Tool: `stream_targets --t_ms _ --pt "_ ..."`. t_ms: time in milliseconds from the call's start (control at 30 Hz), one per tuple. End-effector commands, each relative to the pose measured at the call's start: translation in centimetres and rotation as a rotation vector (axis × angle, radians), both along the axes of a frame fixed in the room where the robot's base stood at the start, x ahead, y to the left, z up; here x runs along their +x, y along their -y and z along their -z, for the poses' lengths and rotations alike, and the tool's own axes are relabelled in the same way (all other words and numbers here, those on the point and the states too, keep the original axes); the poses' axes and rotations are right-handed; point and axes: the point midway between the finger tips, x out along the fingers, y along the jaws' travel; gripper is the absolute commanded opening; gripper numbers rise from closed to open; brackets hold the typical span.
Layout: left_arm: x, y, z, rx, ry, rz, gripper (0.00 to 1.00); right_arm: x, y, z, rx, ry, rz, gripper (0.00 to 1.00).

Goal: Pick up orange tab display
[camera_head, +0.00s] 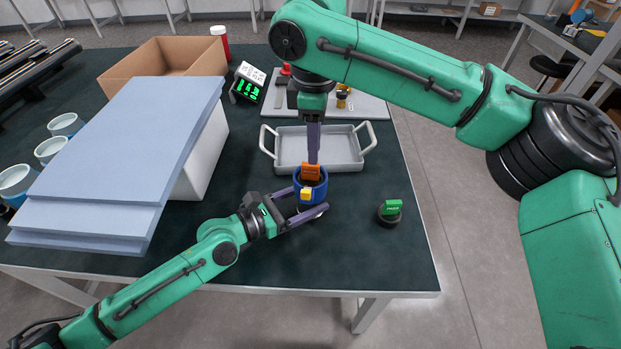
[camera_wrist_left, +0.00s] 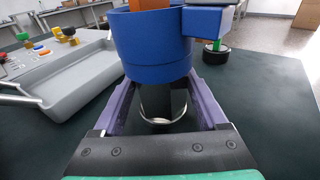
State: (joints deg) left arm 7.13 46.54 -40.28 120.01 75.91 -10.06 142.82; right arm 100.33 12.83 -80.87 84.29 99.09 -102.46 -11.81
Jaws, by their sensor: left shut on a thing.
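An orange tab (camera_head: 310,172) stands upright in the top of a blue cylindrical holder (camera_head: 312,190) near the table's middle; its lower part is hidden inside. The holder has a small yellow block on its front in the head view. My left gripper (camera_head: 305,207) is shut on the blue holder (camera_wrist_left: 152,45), with one finger on each side, and the orange tab (camera_wrist_left: 148,4) shows at the top edge of the left wrist view. My right gripper (camera_head: 313,150) points straight down right above the orange tab. Its fingers overlap in the head view, so its opening is hidden.
A grey tray (camera_head: 345,166) with handles lies behind the holder. A dark round piece with a green tab (camera_head: 391,207) stands to the right. Blue panels (camera_head: 130,150), a cardboard box (camera_head: 150,58) and a green-digit display (camera_head: 246,86) stand left and back. The front right table is mostly clear.

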Motion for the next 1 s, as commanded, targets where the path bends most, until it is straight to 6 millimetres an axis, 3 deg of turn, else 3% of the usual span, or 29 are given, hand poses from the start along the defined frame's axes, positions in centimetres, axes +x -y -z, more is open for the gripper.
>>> stream_targets --t_ms 333,533,600,633,1000 --pt "0.0 0.0 0.2 0.003 -0.002 0.001 0.18 -0.1 -0.2 5.4 0.003 0.001 0.003 0.3" --pt "0.0 0.0 0.2 0.002 -0.002 0.001 0.18 -0.1 -0.2 5.6 0.004 0.001 0.003 0.3" --pt "-0.1 0.0 0.2 0.002 -0.003 0.001 0.18 -0.1 -0.2 5.6 0.004 0.001 0.003 0.03" --pt "-0.1 0.0 0.2 0.002 -0.003 0.001 0.18 -0.1 -0.3 5.6 0.004 0.001 0.003 0.0" --pt "-0.1 0.0 0.2 0.002 -0.003 0.001 0.18 -0.1 -0.3 5.0 0.005 0.002 0.003 0.0"
